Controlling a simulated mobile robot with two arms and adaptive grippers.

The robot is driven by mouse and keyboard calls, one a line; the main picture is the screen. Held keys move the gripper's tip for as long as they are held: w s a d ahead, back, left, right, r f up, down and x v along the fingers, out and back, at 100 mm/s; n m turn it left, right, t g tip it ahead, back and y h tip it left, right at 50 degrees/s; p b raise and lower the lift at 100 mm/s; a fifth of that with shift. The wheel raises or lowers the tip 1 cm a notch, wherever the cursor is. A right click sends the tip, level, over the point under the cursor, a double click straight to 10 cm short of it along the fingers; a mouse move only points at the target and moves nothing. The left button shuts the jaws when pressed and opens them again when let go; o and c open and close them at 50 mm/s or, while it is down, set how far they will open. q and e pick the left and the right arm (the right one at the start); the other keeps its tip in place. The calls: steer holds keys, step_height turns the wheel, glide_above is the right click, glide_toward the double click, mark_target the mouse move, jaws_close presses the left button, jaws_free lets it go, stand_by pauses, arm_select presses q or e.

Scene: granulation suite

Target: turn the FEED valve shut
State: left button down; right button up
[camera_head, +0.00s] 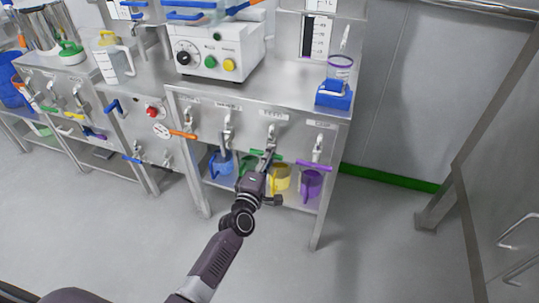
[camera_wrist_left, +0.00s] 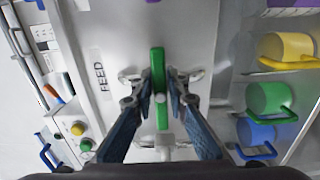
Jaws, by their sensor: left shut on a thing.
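The FEED valve has a green bar handle (camera_wrist_left: 159,90). The FEED label (camera_wrist_left: 101,76) reads beside it in the left wrist view. In the head view the green handle (camera_head: 278,157) lies roughly level on a tap at the bench front, partly hidden by my gripper. My left gripper (camera_wrist_left: 160,84) has its two fingers on either side of the handle's middle and is shut on it. In the head view my left gripper (camera_head: 267,161) reaches up to this handle from below. My right gripper is not in view.
An orange handle (camera_head: 182,134) and a purple handle (camera_head: 314,164) are on nearby taps. Blue (camera_head: 221,164), yellow (camera_head: 280,178) and purple (camera_head: 311,184) jugs stand on the shelf below. A white device (camera_head: 220,52) with buttons sits on the bench. Floor to the right is clear.

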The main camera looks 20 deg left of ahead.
arm_select(q)
steer(key=c, duration=1.9)
jaws_free()
steer(key=shift+f, duration=0.1)
steer(key=shift+s, duration=0.1)
steer(key=s, duration=1.2)
steer(key=shift+a, duration=0.2)
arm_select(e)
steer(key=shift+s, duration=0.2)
arm_select(q)
steer(key=shift+w, duration=0.1)
